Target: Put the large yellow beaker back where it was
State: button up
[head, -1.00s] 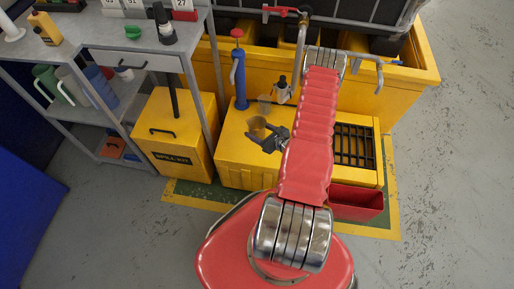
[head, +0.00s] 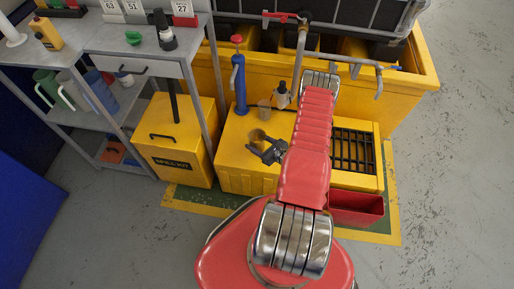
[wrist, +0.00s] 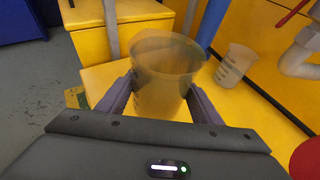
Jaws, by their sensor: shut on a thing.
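The large yellow beaker (head: 257,138) is see-through with a tan-yellow tint. My gripper (head: 268,149) is shut on it, and the beaker looks upright over the left part of the low yellow bench (head: 238,172). In the wrist view the beaker (wrist: 165,70) stands between the two dark fingers (wrist: 163,92), its open rim facing up. I cannot tell whether its base touches the bench top. A smaller clear beaker (head: 264,109) stands apart behind it; it also shows to the right in the wrist view (wrist: 236,64).
A black grate (head: 352,150) is at right. The yellow spill kit box (head: 180,135) and a grey shelf cart (head: 110,40) stand at left. Pipes (head: 301,45) hang behind.

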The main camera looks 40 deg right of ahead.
jog(key=shift+f, duration=2.05)
jog(key=o, duration=1.3)
jog(key=shift+f, duration=0.1)
jog(key=shift+o, duration=0.2)
jog(key=v, duration=1.2)
jog(key=shift+s, duration=0.1)
jog(key=shift+r, duration=0.2)
